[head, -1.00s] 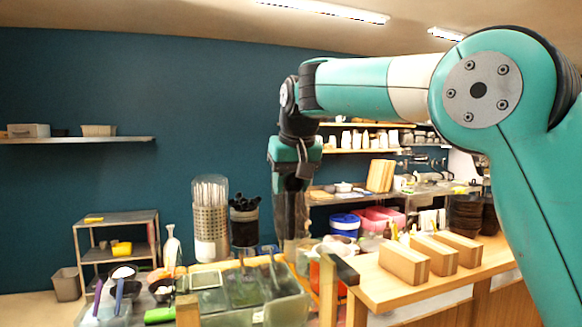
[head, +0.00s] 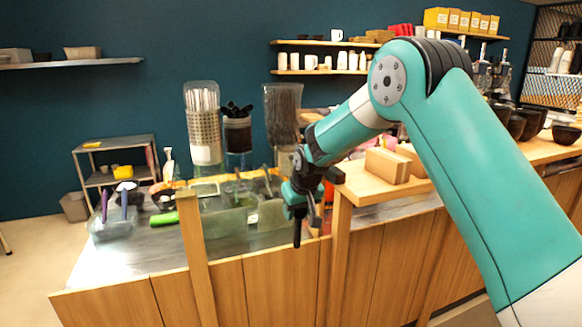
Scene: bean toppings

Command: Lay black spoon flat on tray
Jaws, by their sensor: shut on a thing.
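My gripper (head: 299,212) is at the front edge of the counter, right of centre, pointing down. It is shut on a thin dark piece (head: 297,234) that hangs below it and looks like the black spoon; its far end is hard to make out. More black utensils stand in a dark holder (head: 238,135) at the back of the counter. A translucent tray (head: 113,229) sits at the counter's left end, with purple-handled utensils (head: 124,203) in or by it. I cannot tell if this is the task's tray.
Clear containers (head: 224,222) stand in the counter's middle. A metal straw holder (head: 204,135) is behind them. A wooden post (head: 195,245) rises at the counter front. Wooden blocks (head: 387,165) sit on the raised shelf at right. The steel counter front-left (head: 150,262) is bare.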

